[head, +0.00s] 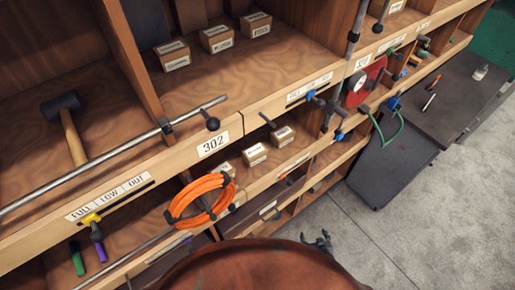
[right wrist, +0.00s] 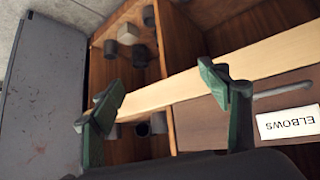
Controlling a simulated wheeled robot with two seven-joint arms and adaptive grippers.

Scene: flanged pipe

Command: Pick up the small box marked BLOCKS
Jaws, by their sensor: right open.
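Small cardboard boxes with white labels stand in the shelf unit. On the upper shelf in the head view are a left box (head: 175,57), a middle box (head: 217,39) and a right box (head: 256,24). More small boxes, such as a lower box (head: 254,155) and its neighbour (head: 283,137), stand in the bay below. The labels are too small to read, so I cannot tell which is marked BLOCKS. My right gripper (head: 324,241) is low in front of the shelves, apart from the boxes. In the right wrist view it (right wrist: 165,97) is open and empty.
A rusty red rounded surface (head: 250,270) fills the bottom of the head view. An orange hose coil (head: 201,199) and a metal rail (head: 110,155) stick out along the shelf front. An ELBOWS label (right wrist: 289,122) shows near my right gripper. Grey floor (head: 400,235) is clear at the right.

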